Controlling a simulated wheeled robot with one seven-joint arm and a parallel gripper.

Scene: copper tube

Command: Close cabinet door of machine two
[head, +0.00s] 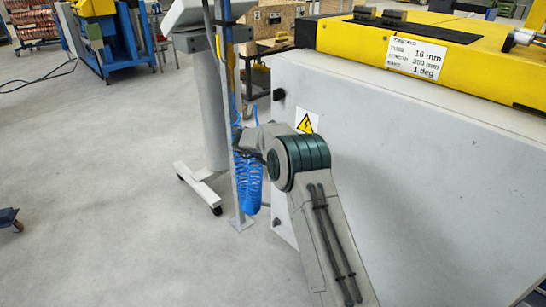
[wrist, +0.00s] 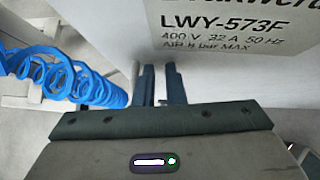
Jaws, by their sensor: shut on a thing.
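The grey cabinet of the machine (head: 400,150) with a yellow top fills the right of the head view. A yellow warning sign (head: 306,123) and a small black knob or latch (head: 278,95) are on its grey face. My arm reaches to the cabinet's left edge, where my gripper is mostly hidden behind my wrist. In the wrist view my gripper's two dark fingers (wrist: 160,84) stand close together, shut on a thin pale edge that appears to be the cabinet door. A pale panel (wrist: 240,75) marked LWY-573F lies just right of them. How far the door stands open cannot be told.
A coiled blue air hose (head: 248,180) hangs beside my wrist; it is close on the left in the wrist view (wrist: 65,75). A grey wheeled stand (head: 205,115) and a thin post (head: 232,170) stand just left. The floor (head: 110,210) further left is mostly clear.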

